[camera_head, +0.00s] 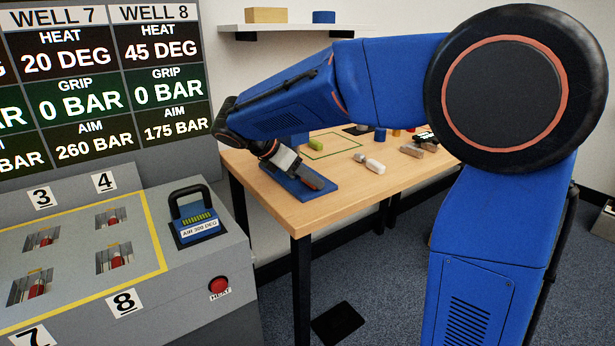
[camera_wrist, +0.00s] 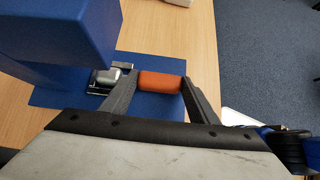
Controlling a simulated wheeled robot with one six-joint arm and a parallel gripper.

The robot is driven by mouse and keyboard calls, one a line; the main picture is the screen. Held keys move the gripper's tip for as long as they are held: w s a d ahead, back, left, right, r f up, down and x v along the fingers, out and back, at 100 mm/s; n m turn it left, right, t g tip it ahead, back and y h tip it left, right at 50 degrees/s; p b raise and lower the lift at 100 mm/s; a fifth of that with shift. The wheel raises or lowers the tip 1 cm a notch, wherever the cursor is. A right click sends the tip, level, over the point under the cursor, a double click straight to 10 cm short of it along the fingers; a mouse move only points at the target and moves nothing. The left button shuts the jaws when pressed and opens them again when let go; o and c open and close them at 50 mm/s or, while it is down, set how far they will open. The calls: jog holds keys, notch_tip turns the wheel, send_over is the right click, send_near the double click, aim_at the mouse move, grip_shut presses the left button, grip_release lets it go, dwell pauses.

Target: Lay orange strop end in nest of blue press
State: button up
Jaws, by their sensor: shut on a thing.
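In the wrist view, my gripper (camera_wrist: 160,82) has its two dark fingers on either end of a short orange piece, the orange strop end (camera_wrist: 160,82), and is shut on it. The strop end is held over the blue base plate of the press (camera_wrist: 140,108). Left of the left finger a small metal nest-like part (camera_wrist: 108,78) sits beside the tall blue press body (camera_wrist: 60,40). In the head view, the press's blue base (camera_head: 325,188) lies at the table's near left corner, and my gripper (camera_head: 305,172) is just above it. The orange piece cannot be made out there.
The wooden table (camera_head: 290,212) holds a green outlined square (camera_head: 330,147) and several small blocks and cylinders towards the back right. A grey console (camera_head: 190,290) with wells and a red heat button (camera_head: 218,285) stands at left. A wall shelf (camera_head: 290,27) is behind.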

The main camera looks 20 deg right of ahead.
jog(key=o, duration=1.2)
jog(key=shift+a, duration=0.1)
jog(key=v, duration=1.7)
jog(key=shift+s+r, duration=0.1)
jog(key=shift+r, duration=0.05)
